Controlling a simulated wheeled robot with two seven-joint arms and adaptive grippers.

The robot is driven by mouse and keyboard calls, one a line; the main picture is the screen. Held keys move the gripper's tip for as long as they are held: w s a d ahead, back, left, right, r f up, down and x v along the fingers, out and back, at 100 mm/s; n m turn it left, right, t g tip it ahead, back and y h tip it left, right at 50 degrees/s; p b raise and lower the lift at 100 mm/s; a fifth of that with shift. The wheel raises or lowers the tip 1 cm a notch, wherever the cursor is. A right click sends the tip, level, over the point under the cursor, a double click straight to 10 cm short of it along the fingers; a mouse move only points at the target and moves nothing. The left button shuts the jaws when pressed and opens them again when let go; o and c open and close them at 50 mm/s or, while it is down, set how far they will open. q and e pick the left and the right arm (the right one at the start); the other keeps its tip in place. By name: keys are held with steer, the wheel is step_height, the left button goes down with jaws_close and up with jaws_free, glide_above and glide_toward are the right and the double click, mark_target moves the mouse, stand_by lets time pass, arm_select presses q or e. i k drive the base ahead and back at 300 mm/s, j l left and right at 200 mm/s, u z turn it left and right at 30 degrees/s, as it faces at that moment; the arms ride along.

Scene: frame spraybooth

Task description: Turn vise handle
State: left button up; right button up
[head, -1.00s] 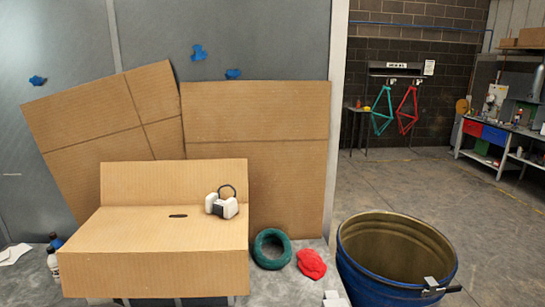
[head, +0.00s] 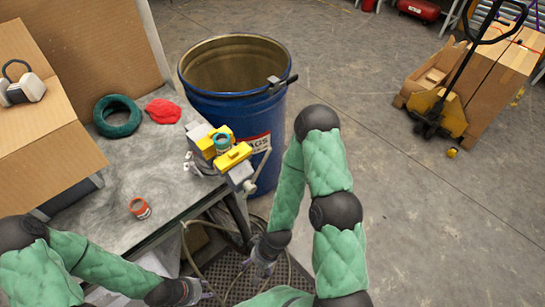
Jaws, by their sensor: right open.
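The vise (head: 243,173) is grey with yellow jaw pads and sits at the right corner of the grey bench. A small teal ring-shaped piece (head: 222,142) shows between the pads. The vise handle (head: 262,163), a thin grey bar, slants at the vise's front right end. My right gripper (head: 262,268) is open, low in the picture, in front of the bench and well apart from the handle. My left gripper (head: 203,292) is at the bottom edge, left of the right one; its fingers are too small and cut off to tell their state.
A blue drum (head: 226,108) stands just behind the vise. On the bench (head: 150,175) are a red-orange tin (head: 139,208), a green ring (head: 117,116) and a red cloth (head: 163,111). Looped hoses (head: 190,240) hang below its edge. The floor at right is clear up to a yellow pallet truck (head: 440,110).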

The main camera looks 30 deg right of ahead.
mark_target(249, 185)
steer(key=z, duration=0.8)
